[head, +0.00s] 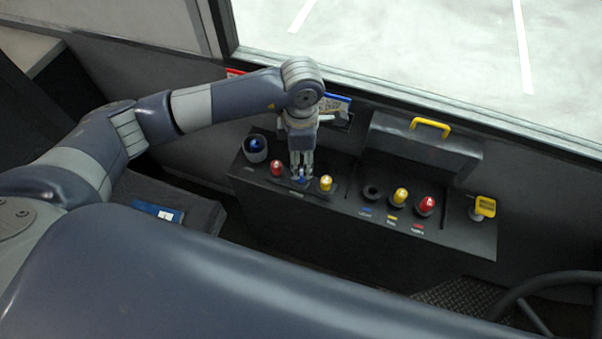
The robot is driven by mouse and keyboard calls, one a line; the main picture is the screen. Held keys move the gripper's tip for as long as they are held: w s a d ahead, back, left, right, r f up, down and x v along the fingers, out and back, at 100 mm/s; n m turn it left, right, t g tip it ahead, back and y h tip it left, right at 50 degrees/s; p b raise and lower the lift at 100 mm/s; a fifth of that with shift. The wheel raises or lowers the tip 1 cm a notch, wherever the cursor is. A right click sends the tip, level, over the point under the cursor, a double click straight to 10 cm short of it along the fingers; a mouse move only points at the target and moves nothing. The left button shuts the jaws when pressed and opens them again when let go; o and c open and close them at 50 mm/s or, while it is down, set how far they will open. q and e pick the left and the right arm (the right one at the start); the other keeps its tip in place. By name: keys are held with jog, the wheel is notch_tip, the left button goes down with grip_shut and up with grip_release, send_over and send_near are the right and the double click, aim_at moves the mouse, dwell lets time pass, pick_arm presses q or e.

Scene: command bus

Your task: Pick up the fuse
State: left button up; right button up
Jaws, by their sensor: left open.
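My left gripper (301,174) points down over the left part of the dark console, its jaws open. A small blue piece (301,181), perhaps a blue fuse, shows between or just below the fingertips; the fingers hide most of it. A red fuse (277,168) stands just left of the gripper and a yellow fuse (326,183) just right. Another blue-topped piece (256,145) sits in a round grey cup at the far left. On the right panel are an empty socket (373,192), a yellow fuse (400,196) and a red fuse (427,205). My right gripper is not in view.
The dark console (345,205) stands below the window. A raised lid with a yellow handle (430,126) is behind the right panel. A yellow switch (484,207) is at the right end. A steering wheel (545,295) is at lower right. A blue-and-white card (160,212) lies at left.

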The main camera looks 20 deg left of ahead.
aim_at(301, 172)
pick_arm(q)
jog(key=shift+f+p, duration=0.65)
jog(key=shift+f, duration=2.7)
jog(key=shift+c, duration=0.2)
jog(key=c, duration=0.9)
